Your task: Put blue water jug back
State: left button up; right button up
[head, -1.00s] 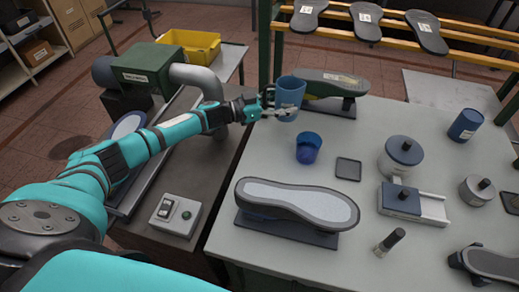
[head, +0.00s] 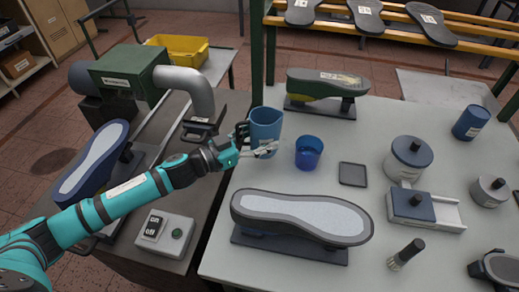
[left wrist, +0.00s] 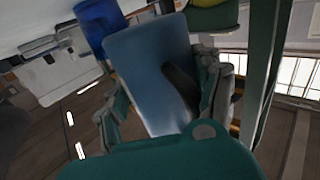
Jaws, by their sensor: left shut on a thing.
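The blue water jug (head: 265,124) is at the left edge of the grey table, roughly upright. My left gripper (head: 254,149) is shut on it from the front left. I cannot tell whether the jug's base touches the table. In the left wrist view the jug (left wrist: 148,65) fills the middle, between the fingers of my left gripper (left wrist: 165,112). A smaller, darker blue cup (head: 308,153) stands on the table just right of the jug, apart from it. It also shows in the left wrist view (left wrist: 96,22). My right gripper is not in view.
A green shoe last (head: 328,84) stands behind the jug, and a grey last (head: 300,217) in front. A small black tray (head: 353,174) lies right of the cup. The machine bench (head: 222,113) adjoins on the left. Some table is clear behind the tray.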

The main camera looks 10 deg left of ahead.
pick_arm(q)
jog(key=shift+f, duration=2.1)
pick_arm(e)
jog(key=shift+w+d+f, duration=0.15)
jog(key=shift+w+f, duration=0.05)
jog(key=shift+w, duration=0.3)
pick_arm(q)
jog(key=shift+f+b, duration=0.15)
jog(key=shift+b, duration=0.15)
jog(key=o, duration=1.3)
jog(key=shift+o, duration=0.2)
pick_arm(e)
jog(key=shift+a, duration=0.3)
pick_arm(q)
jog(key=b+v, duration=0.1)
jog(key=v, duration=1.1)
jog(key=shift+r+b, duration=0.25)
jog(key=shift+b, duration=0.05)
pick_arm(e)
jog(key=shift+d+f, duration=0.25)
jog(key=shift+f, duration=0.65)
